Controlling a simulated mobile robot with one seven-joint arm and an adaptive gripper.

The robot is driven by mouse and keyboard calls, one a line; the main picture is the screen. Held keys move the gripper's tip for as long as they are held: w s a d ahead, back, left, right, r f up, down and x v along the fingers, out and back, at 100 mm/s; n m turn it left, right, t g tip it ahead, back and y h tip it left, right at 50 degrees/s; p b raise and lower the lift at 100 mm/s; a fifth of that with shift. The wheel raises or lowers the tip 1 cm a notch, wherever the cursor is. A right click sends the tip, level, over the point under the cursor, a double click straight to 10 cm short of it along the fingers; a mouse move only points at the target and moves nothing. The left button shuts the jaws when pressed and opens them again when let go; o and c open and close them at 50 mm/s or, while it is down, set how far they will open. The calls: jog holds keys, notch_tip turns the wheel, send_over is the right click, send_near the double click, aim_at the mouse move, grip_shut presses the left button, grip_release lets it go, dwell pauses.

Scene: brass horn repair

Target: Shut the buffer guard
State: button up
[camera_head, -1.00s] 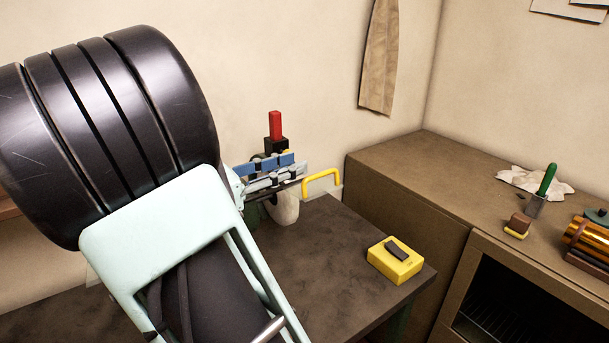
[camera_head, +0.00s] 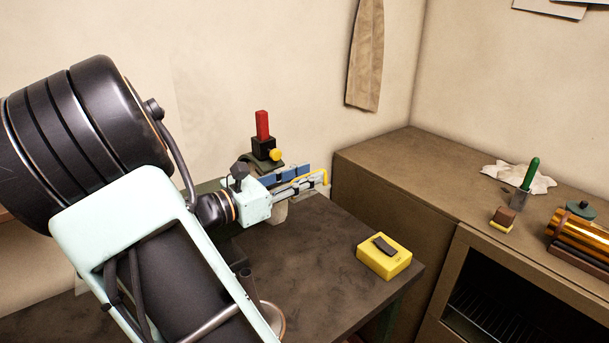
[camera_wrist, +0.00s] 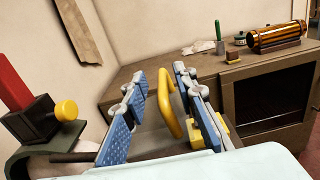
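The yellow handle (camera_wrist: 172,108), a bent bar, stands between the two blue-padded fingers of my gripper (camera_wrist: 158,80) in the wrist view. The fingers are apart, with a gap visible on the left side of the bar; contact on the right is unclear. In the head view my gripper (camera_head: 296,178) reaches right over the bench, and part of the yellow handle (camera_head: 322,174) shows at its tips. A grey-green curved cover (camera_wrist: 42,142), likely part of the buffer, is at the left in the wrist view. How the handle joins it is hidden.
A black block with a red lever (camera_head: 262,126) and yellow knob (camera_head: 275,154) stands beside my gripper. A yellow switch box (camera_head: 384,262) sits on the dark bench (camera_head: 310,245). A brown cabinet (camera_head: 400,165) adjoins at right, bearing a green-handled tool (camera_head: 530,175) and brass cylinder (camera_head: 580,235).

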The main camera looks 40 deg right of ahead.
aim_at(309, 194)
grip_shut()
jog(key=shift+s+f, duration=0.1)
dwell(0.3)
jog(key=f+m+b, duration=0.2)
jog(key=s+f+m+b, duration=0.1)
jog(key=f+m+b, duration=0.1)
jog(key=b, duration=0.1)
jog(key=shift+s+a+m, duration=0.1)
jog(key=shift+s+m, duration=0.1)
jog(key=shift+m, duration=0.2)
jog(key=w+f+m+b, duration=0.5)
jog(key=f+m+b, duration=0.4)
jog(key=m+b, duration=0.6)
jog(key=b, duration=0.6)
jog(key=shift+w+d+f, duration=0.15)
jog(key=shift+w+d, duration=0.1)
